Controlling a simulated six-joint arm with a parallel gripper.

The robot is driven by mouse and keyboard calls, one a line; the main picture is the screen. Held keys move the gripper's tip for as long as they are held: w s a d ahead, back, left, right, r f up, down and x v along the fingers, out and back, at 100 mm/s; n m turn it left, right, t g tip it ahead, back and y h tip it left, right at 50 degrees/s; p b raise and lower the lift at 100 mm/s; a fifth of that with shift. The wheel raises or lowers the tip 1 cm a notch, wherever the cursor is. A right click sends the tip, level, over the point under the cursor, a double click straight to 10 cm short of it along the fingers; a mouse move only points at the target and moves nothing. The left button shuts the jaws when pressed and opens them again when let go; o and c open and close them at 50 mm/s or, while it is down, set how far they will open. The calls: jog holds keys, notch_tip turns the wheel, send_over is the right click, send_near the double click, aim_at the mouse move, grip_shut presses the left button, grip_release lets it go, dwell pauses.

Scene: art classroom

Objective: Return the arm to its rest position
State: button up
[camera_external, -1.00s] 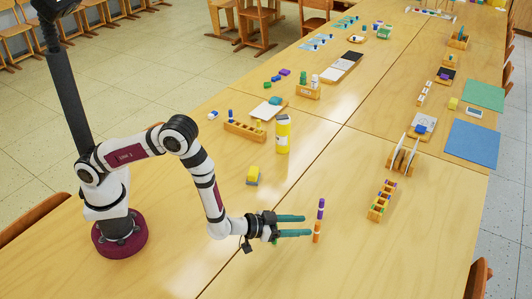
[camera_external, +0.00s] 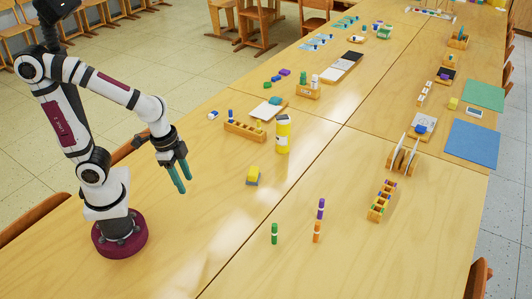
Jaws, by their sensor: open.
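My gripper (camera_external: 180,176) hangs above the left part of the table, in front of my base, with its teal fingers pointing down. It is open and nothing shows between the fingers. My arm is folded up, its upper part raised over the base. A green marker (camera_external: 274,234) stands upright on the table to the right of the gripper.
A wooden rack (camera_external: 382,201) with coloured pieces is at the right. The table (camera_external: 150,235) below the gripper is clear.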

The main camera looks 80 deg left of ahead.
jog(key=s+a+r+g+y, duration=0.2)
jog(key=s+a, duration=0.3)
jog(key=s, duration=0.4)
jog(key=shift+s+a+r+m, duration=0.2)
jog(key=shift+s+a+m, duration=0.05)
jog(key=shift+s+m, duration=0.15)
